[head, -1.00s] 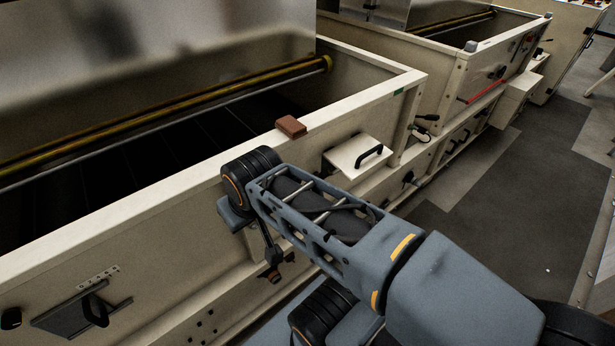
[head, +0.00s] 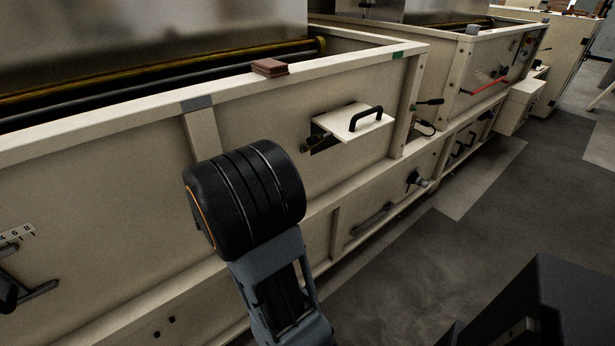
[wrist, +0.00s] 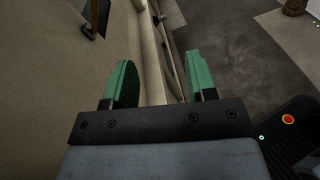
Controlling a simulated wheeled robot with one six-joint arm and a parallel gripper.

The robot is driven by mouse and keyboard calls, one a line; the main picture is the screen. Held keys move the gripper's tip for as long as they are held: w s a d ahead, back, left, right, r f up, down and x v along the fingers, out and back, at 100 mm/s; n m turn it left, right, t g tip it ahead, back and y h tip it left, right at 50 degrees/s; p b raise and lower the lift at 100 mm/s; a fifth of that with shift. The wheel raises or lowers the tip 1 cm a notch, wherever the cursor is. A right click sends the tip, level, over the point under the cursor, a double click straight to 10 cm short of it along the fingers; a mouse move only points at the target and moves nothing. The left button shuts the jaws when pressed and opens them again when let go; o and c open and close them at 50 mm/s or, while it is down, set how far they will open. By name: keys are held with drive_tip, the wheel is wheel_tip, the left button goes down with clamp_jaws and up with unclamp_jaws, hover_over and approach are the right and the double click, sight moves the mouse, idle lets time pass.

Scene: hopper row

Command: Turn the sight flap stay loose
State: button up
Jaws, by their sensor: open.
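The sight flap (head: 345,122) is a cream panel with a black bar handle, tilted out from an opening in the hopper's front wall. A small dark fitting (head: 306,147), perhaps the stay, shows at its lower left edge; I cannot make out its turn. In the wrist view my gripper (wrist: 158,70) has two green fingers spread apart with nothing between them. A dark part with a small knob (wrist: 89,33) lies beyond the left finger, at the top left; I cannot tell what it is. The head view does not show my gripper's fingers.
The hopper's cream wall (head: 110,190) runs along the left, with a brown block (head: 269,67) on its rim. Black levers (head: 428,102) stick out right of the flap. A second hopper (head: 490,75) stands behind. Grey floor (head: 400,280) is open at the right.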

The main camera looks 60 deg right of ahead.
drive_tip(key=w+d+f+n+h+b, duration=0.2)
drive_tip(key=d+f+n+h+b, duration=0.1)
drive_tip(key=f, duration=0.2)
drive_tip(key=n+t+h, duration=0.1)
drive_tip(key=n+h, duration=0.2)
drive_tip(key=h, duration=0.1)
approach(309, 144)
drive_tip(key=shift+n, duration=0.3)
drive_tip(key=p+x, duration=0.3)
drive_tip(key=x, duration=0.6)
drive_tip(key=shift+d+r, duration=0.1)
drive_tip(key=shift+d, duration=0.2)
clamp_jaws()
